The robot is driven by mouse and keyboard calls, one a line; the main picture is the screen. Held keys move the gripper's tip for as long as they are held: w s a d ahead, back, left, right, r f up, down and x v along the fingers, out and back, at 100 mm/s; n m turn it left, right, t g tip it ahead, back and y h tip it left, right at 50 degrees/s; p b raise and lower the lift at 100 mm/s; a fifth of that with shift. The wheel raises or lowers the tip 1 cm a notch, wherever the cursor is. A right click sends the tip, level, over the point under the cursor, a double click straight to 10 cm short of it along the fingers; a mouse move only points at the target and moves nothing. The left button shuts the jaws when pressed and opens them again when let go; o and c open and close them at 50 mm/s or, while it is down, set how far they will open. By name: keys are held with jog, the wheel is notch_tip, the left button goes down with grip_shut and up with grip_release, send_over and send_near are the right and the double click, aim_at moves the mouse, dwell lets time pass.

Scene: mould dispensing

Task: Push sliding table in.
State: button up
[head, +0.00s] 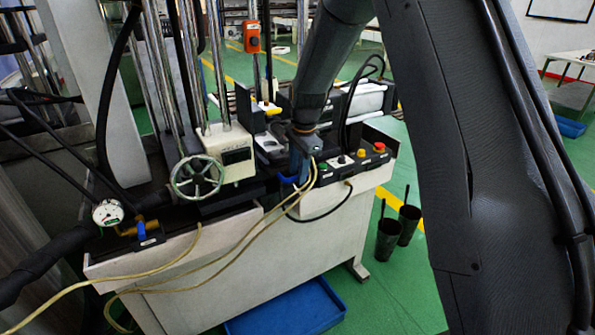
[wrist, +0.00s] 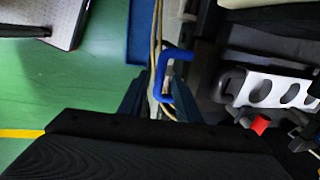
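A blue handle (wrist: 171,66) shows in the wrist view, bent like a hook. My gripper (wrist: 158,92) has its two dark fingers apart, with the handle's lower end between them, nearer the right finger. I cannot tell whether they touch. In the head view my gripper (head: 303,178) points down at the front of the machine, beside the blue handle (head: 286,179), which it partly hides. A pale plate with round holes (wrist: 275,91), likely part of the sliding table, lies right of the handle. It also shows in the head view (head: 268,144), partly hidden by my arm.
A control box with buttons (head: 358,158) stands right of my gripper. A handwheel (head: 196,177) and gauge (head: 108,212) are left. Yellowish hoses (head: 247,232) hang across the front. A blue tray (head: 287,307) and two black bins (head: 398,232) stand on the green floor.

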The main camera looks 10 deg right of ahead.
notch_tip(320, 180, up, 8)
jog(key=s+b, duration=0.1)
jog(key=b, duration=0.1)
jog(key=shift+s+d+f, duration=0.15)
jog(key=shift+d, duration=0.1)
